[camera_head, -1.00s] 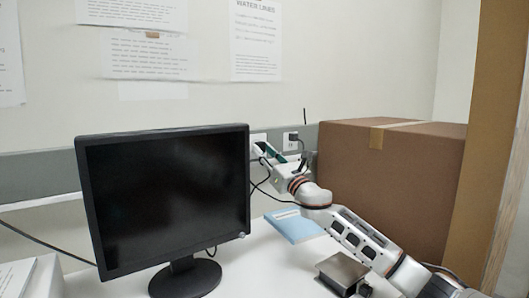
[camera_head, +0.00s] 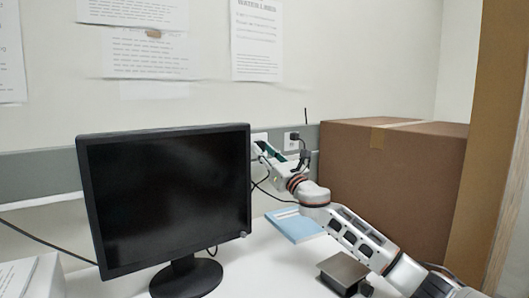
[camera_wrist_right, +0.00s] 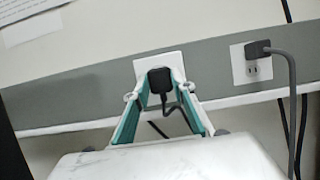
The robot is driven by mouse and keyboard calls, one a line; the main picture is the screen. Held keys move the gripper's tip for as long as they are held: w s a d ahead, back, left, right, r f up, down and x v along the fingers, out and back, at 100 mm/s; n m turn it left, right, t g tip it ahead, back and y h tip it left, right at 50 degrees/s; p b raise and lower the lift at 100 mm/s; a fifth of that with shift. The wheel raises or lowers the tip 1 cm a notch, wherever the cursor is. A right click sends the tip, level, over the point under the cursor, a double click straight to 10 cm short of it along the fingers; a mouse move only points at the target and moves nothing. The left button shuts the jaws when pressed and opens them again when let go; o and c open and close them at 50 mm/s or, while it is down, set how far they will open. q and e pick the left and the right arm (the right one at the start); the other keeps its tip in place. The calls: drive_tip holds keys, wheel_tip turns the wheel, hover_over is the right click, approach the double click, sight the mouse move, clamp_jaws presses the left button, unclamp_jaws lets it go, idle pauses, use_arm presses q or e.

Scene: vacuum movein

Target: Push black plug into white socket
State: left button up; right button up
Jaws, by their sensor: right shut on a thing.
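In the right wrist view the black plug (camera_wrist_right: 160,80) sits between the two teal-lined fingers of my right gripper (camera_wrist_right: 158,87), which is shut on it. A black cord hangs from the plug. The plug is in front of the white socket (camera_wrist_right: 171,58), overlapping its plate. I cannot tell how deep its prongs sit, as the plug's body hides them. In the head view my right gripper (camera_head: 262,150) is at the wall beside the monitor's right edge, and the white socket (camera_head: 258,137) shows partly behind it. My left gripper is not in view.
A second white outlet (camera_wrist_right: 252,66) holds a dark plug with a hanging cable. A monitor (camera_head: 165,195) stands left of my right arm. A large cardboard box (camera_head: 390,185) stands right of it. A blue book (camera_head: 294,225) and a dark metallic block (camera_head: 343,268) lie on the white table.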

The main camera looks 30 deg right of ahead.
drive_tip(key=o, duration=1.1)
drive_tip(key=v, duration=1.2)
drive_tip(key=shift+r, duration=0.1)
